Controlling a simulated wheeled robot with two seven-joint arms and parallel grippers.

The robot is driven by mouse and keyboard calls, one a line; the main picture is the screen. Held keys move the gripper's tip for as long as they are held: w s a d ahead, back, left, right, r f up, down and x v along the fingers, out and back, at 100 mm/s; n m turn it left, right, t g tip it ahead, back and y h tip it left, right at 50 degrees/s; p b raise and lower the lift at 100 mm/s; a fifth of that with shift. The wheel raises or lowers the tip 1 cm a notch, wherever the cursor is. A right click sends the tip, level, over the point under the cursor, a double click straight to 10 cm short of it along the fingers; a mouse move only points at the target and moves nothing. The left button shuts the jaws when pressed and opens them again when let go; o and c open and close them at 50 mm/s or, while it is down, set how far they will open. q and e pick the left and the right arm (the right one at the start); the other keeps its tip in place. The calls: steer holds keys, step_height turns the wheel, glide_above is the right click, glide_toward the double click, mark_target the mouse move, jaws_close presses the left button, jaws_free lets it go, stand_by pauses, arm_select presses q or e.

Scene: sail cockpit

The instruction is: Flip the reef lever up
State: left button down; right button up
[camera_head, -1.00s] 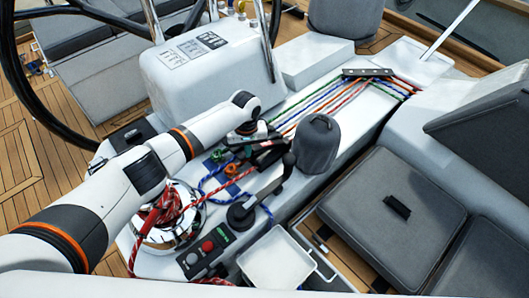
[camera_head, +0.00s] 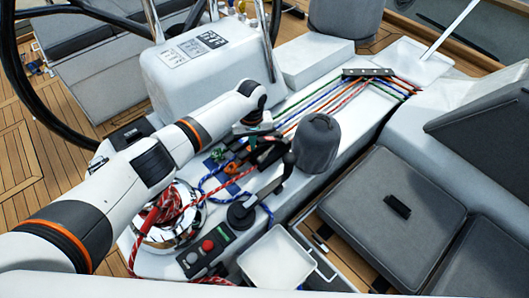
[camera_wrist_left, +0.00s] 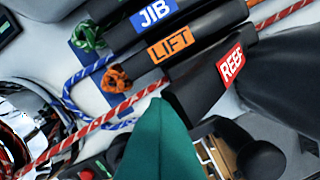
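The reef lever (camera_wrist_left: 205,83) is a black handle with a red REEF label in the left wrist view. It lies low beside the LIFT lever (camera_wrist_left: 150,62) and the JIB lever (camera_wrist_left: 180,18), which also look laid down. My left gripper (camera_head: 262,134) is over the lever bank in the head view. In the left wrist view its teal fingertip end (camera_wrist_left: 158,103) is beside the reef lever's free end; I cannot tell if they touch. Only one teal wedge shows, so its opening is unclear. My right gripper is not in view.
A grey covered winch (camera_head: 317,145) stands close to the right of the levers. A chrome winch (camera_head: 170,218) with red rope, a black control lever (camera_head: 242,213) and a switch panel (camera_head: 207,250) are nearer. A white tray (camera_head: 275,262) is at the front.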

mark_target(262, 140)
arm_select(q)
steer(key=shift+s+d+f, duration=0.1)
steer(key=shift+d+f, duration=0.1)
steer(key=shift+d, duration=0.4)
steer(key=shift+w+d+r+b, duration=0.35)
steer(key=shift+w+d+b, duration=0.05)
steer(key=shift+d+b, duration=0.1)
steer(key=shift+w+d+r, duration=0.1)
steer(key=shift+w+d, duration=0.1)
steer(key=shift+a, duration=0.1)
steer(key=shift+w+d+r+b, duration=0.25)
steer(key=shift+w+r+b, duration=0.15)
steer(key=shift+w, duration=0.1)
steer(key=shift+a, duration=0.1)
